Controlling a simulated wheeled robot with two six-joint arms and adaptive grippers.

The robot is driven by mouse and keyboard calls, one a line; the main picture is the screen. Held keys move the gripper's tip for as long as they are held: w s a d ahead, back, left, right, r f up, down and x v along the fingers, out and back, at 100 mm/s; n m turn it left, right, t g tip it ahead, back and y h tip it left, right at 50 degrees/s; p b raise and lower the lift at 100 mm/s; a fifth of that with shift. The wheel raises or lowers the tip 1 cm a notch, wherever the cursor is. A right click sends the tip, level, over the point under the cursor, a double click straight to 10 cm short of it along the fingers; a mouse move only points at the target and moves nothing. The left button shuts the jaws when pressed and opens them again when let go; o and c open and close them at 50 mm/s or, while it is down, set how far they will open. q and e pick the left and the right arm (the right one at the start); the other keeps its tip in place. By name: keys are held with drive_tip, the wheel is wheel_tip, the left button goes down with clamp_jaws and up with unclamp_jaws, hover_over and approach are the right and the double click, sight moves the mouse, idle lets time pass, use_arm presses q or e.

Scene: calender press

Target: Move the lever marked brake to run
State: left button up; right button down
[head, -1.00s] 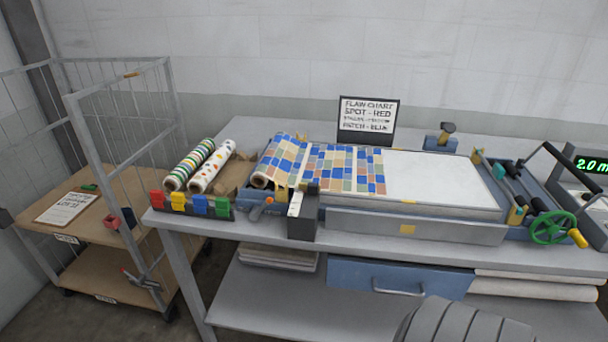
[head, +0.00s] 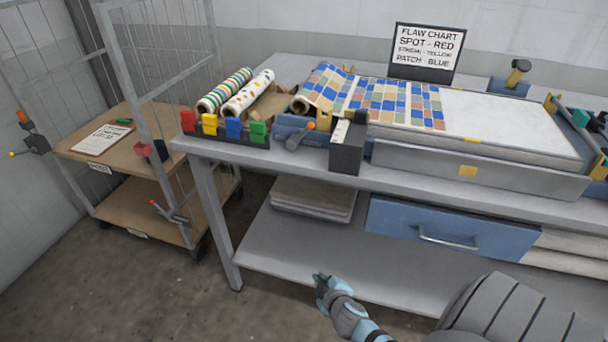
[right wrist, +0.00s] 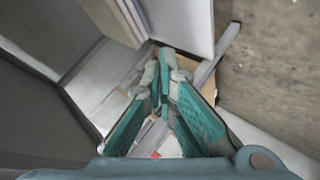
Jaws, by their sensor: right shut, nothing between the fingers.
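A grey lever with an orange tip (head: 301,137) sits at the left end of the calender press, just left of a black-and-white box (head: 346,152). A red-handled lever (head: 168,213) is on the front of the trolley. A wall box (head: 35,143) with orange and yellow knobs is at far left. No brake or run marking is readable on any of them. My right gripper (head: 318,280) is low in front of the table, clear of all these levers. Its teal fingers (right wrist: 164,62) are shut and empty in the right wrist view. My left gripper is out of view.
The table's front edge (head: 270,163) and lower shelf (head: 290,255) are close to my right arm. Coloured blocks (head: 234,128) line the table's left front. A wire-sided trolley (head: 95,150) stands at left. Open floor (head: 150,290) lies at lower left.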

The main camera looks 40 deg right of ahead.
sight(301, 134)
drive_tip(key=w+d+r+n+t+h+b, duration=0.1)
drive_tip(key=w+r+t+h+b, duration=0.2)
drive_tip(key=r, duration=0.5)
drive_tip(key=w+r+t+b, duration=0.3)
drive_tip(key=w+r+b, duration=0.15)
drive_tip(key=r, duration=0.25)
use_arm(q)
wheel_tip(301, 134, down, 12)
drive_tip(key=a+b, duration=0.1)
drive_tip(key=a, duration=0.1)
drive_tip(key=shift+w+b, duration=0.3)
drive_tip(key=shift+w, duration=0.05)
use_arm(e)
wheel_tip(301, 134, up, 14)
drive_tip(key=s+t+h, duration=0.2)
drive_tip(key=t+h, duration=0.1)
drive_tip(key=shift+s+a, duration=0.2)
drive_tip(key=shift+s, duration=0.2)
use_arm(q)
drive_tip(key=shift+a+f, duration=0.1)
